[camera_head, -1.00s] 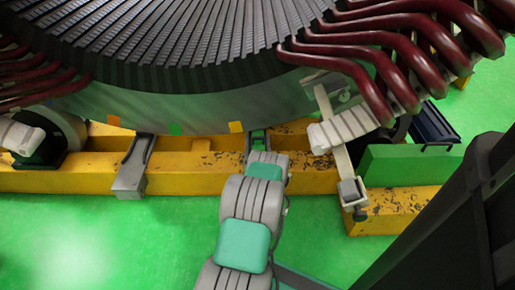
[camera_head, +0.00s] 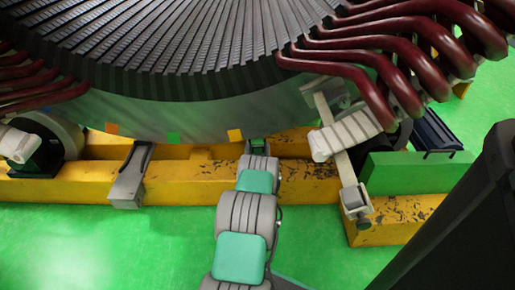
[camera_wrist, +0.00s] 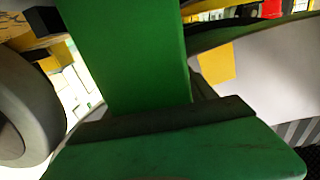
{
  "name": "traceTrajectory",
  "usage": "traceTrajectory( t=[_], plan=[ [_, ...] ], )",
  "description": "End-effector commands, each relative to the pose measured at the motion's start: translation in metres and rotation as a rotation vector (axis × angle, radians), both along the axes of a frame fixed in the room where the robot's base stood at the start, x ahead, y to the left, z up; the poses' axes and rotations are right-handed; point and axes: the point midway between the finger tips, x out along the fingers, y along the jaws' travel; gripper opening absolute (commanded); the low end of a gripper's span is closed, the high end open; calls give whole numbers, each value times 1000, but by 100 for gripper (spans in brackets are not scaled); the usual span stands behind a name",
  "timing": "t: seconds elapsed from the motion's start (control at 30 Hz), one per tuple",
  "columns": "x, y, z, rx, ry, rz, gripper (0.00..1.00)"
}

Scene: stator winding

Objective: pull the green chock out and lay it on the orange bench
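A large green piece, which looks like the green chock (camera_wrist: 170,150), fills the lower part of the wrist view. It has a dark upper edge, and a broad green upright (camera_wrist: 125,55) rises behind or from it; I cannot tell whether they are one piece. A grey roller (camera_wrist: 22,115) stands to its left. In the head view my arm reaches up to the yellow beam below the stator, and its end (camera_head: 257,146) is small and partly hidden. My fingertips do not show clearly in either view, so any contact with the chock is unclear. I cannot make out an orange bench.
The grey stator (camera_head: 200,115) with dark red bars (camera_head: 375,65) overhangs the yellow beam (camera_head: 185,185). A grey bracket (camera_head: 128,185) hangs left of my arm, and a pale clamp (camera_head: 345,140) stands right. A green block (camera_head: 415,172) lies farther right. The green floor (camera_head: 150,245) in front is clear.

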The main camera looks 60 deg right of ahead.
Motion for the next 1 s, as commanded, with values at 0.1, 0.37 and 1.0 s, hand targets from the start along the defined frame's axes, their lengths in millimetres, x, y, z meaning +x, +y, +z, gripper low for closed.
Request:
traceTrajectory(
  t=[0.1, 0.37, 1.0],
  plan=[
    [0, 0, 0, 0, 0, 0, 54],
    [0, 0, 0, 0, 0, 0, 33],
    [0, 0, 0, 0, 0, 0, 0]
  ],
)
